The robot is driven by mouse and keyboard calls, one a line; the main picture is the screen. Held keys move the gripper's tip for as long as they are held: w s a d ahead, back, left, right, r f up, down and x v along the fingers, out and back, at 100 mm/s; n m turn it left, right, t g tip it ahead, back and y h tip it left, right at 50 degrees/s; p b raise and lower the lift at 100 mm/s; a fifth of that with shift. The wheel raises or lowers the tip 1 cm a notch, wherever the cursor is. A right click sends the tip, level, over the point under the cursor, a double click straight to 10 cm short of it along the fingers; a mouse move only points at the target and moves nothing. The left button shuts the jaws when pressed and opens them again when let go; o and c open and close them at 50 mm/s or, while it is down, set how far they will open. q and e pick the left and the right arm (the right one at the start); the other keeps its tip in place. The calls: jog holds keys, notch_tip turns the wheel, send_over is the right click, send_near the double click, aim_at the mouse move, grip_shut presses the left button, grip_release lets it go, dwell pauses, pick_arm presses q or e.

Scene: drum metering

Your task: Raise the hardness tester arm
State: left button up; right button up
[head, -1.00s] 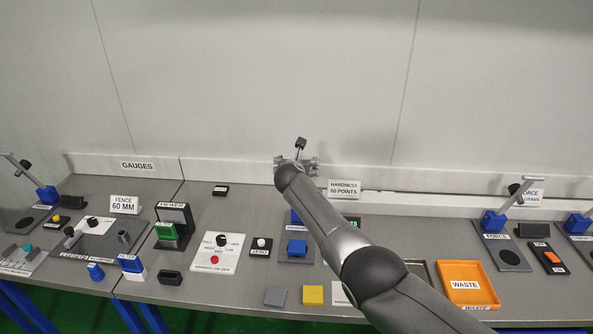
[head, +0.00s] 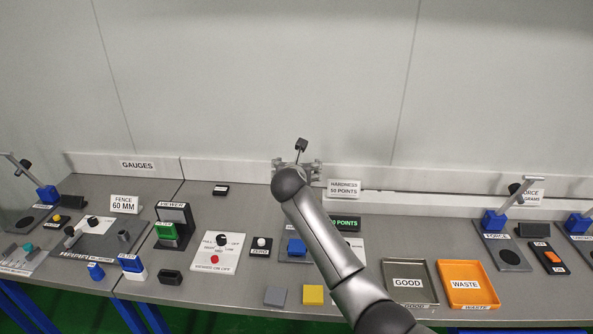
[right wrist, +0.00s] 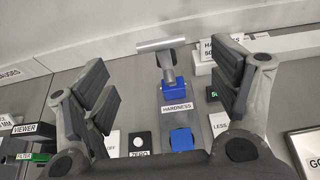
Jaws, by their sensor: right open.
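The hardness tester stands between my open fingers in the right wrist view. Its blue block (right wrist: 174,95) sits on a grey plate labelled HARDNESS, with a blue pad (right wrist: 181,139) nearer me. In the head view my right gripper (head: 297,170) is partly hidden by my own wrist, which also covers much of the tester. My left gripper is not in view.
The green points display (head: 345,223) and hardness sign (head: 345,186) stand right of the tester. A zero button (head: 261,244) and a white panel with a knob lie left. The grey GOOD tray (head: 433,284) and orange WASTE tray (head: 493,284) are at right. The wall is behind.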

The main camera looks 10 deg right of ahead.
jog(key=shift+v, duration=1.45)
jog(key=shift+f, duration=0.1)
